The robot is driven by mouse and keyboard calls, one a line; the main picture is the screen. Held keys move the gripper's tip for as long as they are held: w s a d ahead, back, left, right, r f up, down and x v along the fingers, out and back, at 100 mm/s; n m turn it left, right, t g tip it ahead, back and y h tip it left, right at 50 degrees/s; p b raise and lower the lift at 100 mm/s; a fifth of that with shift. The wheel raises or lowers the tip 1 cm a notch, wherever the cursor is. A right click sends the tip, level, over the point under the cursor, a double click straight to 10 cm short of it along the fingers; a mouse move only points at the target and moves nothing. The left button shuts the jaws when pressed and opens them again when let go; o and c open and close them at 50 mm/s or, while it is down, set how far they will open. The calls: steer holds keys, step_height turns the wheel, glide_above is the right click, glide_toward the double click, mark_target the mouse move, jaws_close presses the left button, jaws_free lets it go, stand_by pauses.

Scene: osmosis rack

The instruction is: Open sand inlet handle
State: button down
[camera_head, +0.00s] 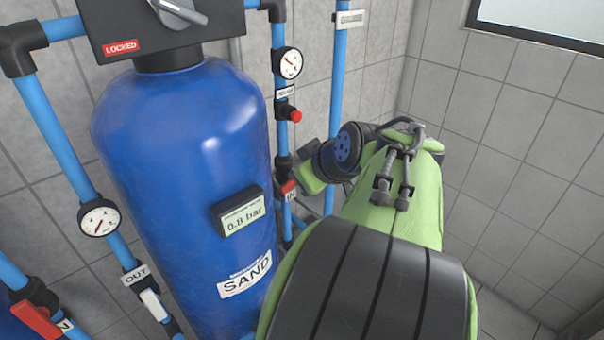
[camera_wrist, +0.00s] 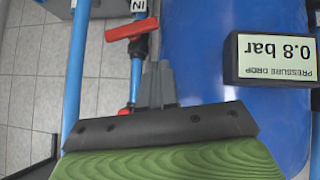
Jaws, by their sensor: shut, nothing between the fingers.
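The sand inlet handle (camera_wrist: 130,30) is a red lever on the blue pipe with the "IN" label (camera_wrist: 139,5). In the wrist view it lies roughly crosswise to the pipe. In the head view the red handle (camera_head: 288,187) shows small, just right of the blue sand tank (camera_head: 185,150), partly hidden near my arm. My gripper (camera_wrist: 158,68) is shut and empty. Its grey fingertips are just below the handle in the wrist view; I cannot tell how far apart in depth. The fingers are hidden in the head view.
A pressure drop display (camera_wrist: 275,58) juts from the tank beside my gripper. A gauge (camera_head: 288,63) and a red knob (camera_head: 295,115) sit higher on the inlet pipe. The outlet pipe has a white handle (camera_head: 154,305). Another red handle (camera_head: 36,319) is at lower left.

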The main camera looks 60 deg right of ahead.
mark_target(281, 190)
steer(key=shift+h, duration=0.4)
steer(key=x, duration=1.2)
steer(key=shift+a+f+b, duration=0.15)
steer(key=shift+f+b, duration=0.15)
steer(key=shift+f, duration=0.2)
steer(key=f+b, duration=0.1)
steer(key=b, duration=0.2)
steer(key=shift+a+n+h, duration=0.2)
steer(key=shift+n+h, duration=0.1)
steer(key=shift+n, duration=0.1)
steer(key=shift+b, duration=0.55)
steer(key=shift+r, duration=0.1)
